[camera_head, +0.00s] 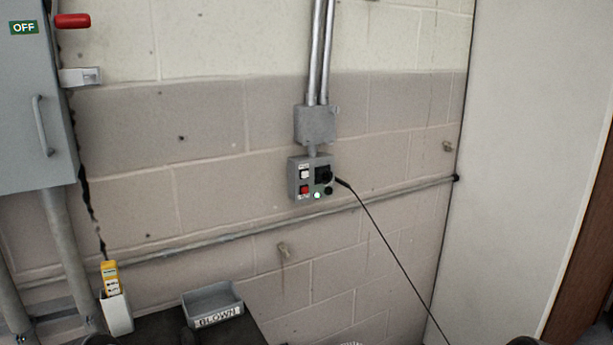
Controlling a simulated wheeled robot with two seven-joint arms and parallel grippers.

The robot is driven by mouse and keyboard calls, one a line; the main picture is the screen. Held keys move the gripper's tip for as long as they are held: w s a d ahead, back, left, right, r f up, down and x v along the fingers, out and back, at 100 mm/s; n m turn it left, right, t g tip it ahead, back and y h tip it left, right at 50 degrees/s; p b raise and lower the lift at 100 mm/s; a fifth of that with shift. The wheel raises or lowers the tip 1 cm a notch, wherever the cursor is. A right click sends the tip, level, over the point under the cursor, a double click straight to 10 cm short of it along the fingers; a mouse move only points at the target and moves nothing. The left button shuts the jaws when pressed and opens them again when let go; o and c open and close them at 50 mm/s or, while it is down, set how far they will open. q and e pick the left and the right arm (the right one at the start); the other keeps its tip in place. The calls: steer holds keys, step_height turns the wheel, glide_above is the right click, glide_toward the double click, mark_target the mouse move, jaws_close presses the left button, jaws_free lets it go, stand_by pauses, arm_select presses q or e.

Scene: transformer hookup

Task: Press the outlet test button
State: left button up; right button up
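The grey outlet box (294,182) is on the block wall near the middle of the head view, below a conduit junction box. Its face has a white button (304,174) at upper left with a small label above, and a red button (304,189) below it. A black plug (324,174) sits at the box's upper right, and a black cord (385,245) runs from there down to the right. A small white spot (317,195) and a dark round part show at the lower right. The labels are too small to read. Neither gripper is identifiable; only dark shapes show at the bottom edge.
A grey cabinet (30,110) with an OFF sign and red handle (72,20) is at left. A yellow tester (110,278) stands in a white holder (117,315). A BLOWN tray (225,296) sits on a dark surface. A horizontal pipe (230,235) runs below the outlet box.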

arm_select(q)
jaws_close()
stand_by(1.4)
